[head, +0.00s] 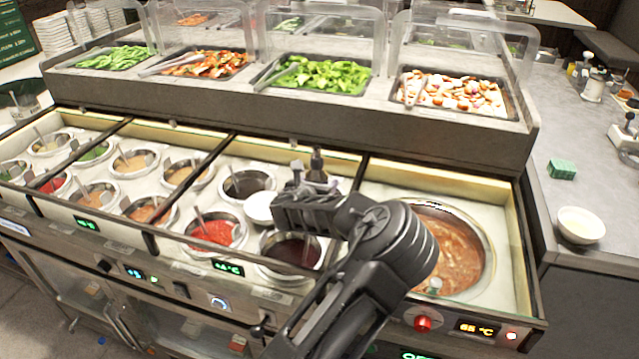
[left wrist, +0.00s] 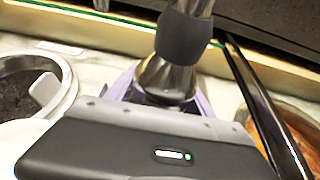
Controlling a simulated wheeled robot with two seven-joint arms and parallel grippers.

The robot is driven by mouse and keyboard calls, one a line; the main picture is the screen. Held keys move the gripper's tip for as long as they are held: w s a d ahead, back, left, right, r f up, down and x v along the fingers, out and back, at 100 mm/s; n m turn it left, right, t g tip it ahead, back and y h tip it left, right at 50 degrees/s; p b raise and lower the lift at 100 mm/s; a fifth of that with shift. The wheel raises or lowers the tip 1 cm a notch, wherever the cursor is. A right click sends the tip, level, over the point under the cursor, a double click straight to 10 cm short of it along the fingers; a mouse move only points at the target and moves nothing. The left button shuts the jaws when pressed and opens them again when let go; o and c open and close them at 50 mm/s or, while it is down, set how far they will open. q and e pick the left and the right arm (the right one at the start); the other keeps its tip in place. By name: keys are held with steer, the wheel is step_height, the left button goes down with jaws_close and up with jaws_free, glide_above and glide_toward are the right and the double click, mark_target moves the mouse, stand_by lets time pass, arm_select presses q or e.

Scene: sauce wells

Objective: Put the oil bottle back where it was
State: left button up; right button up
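The oil bottle (head: 317,163) is dark with a narrow neck and stands up behind my left gripper, near the back of the counter between the sauce wells and the large soup well. My left gripper (head: 305,185) reaches it from the front. In the left wrist view the bottle (left wrist: 178,50) rises between the two purple fingers (left wrist: 165,95), which sit close against both its sides. Its lower part is hidden by the gripper body, so I cannot tell whether its base touches the counter. My right gripper is not in view.
The soup well (head: 462,250) is at right, partly behind my arm. A raised salad bar (head: 300,110) with clear guards stands behind.

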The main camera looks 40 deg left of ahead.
arm_select(q)
steer(key=shift+o, duration=1.1)
steer(key=shift+r, duration=0.1)
steer(key=v, duration=1.2)
steer(key=shift+r, duration=0.1)
